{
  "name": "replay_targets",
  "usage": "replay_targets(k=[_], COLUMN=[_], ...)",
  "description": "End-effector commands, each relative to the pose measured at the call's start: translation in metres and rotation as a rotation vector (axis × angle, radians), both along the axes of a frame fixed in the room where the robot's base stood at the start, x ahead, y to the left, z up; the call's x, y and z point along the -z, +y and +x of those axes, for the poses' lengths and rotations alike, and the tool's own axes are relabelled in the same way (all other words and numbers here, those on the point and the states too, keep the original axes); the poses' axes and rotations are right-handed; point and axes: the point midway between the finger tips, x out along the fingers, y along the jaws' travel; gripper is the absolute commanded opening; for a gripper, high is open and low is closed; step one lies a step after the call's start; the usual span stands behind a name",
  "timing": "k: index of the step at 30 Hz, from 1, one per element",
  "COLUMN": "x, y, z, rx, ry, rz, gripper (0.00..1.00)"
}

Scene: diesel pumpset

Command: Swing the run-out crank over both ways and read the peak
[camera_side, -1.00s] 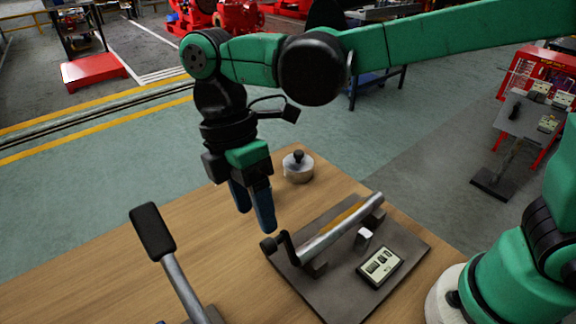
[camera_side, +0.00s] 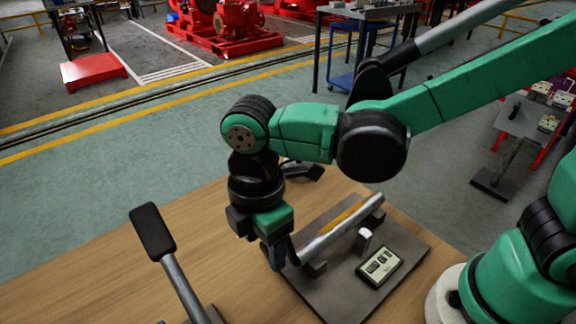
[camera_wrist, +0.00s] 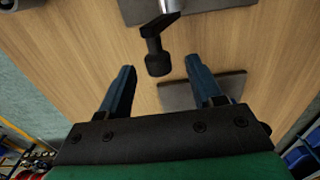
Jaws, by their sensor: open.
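The run-out crank (camera_wrist: 157,58) has a black arm and knob; it shows in the wrist view between my two blue fingers. My gripper (camera_wrist: 161,68) is open around the knob's position in that view, and I cannot tell whether a finger touches it. In the side view my gripper (camera_side: 272,258) is low at the shaft's near end and hides most of the crank. The shaft (camera_side: 325,238), silver with an orange-yellow band, rests on supports on a dark plate (camera_side: 335,295). A readout (camera_side: 380,267) lies on the plate, its figures too small to read. A small pale block (camera_side: 363,241) stands beside the shaft.
A lever with a black handle (camera_side: 152,231) rises at the table's front left. In the wrist view a grey plate (camera_wrist: 180,97) lies beneath the right finger. Bare wooden tabletop (camera_side: 90,285) lies left. A round thing (camera_wrist: 20,4) is cut off at the wrist view's upper left.

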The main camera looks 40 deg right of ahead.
Motion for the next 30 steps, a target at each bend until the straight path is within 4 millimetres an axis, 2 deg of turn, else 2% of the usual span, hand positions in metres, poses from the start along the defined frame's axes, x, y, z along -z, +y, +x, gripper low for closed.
replay_targets(k=[3, 4, 10, 17, 30], x=[0.000, 0.000, 0.000, 0.000, 0.011], y=[0.000, 0.000, 0.000, 0.000, 0.000], z=[0.000, 0.000, 0.000, 0.002, 0.020], rx=[0.000, 0.000, 0.000, 0.002, 0.001], ry=[0.000, 0.000, 0.000, 0.021, 0.365], rz=[0.000, 0.000, 0.000, 0.000, 0.001], gripper=[0.59, 0.56, 0.00, 0.00, 0.00])
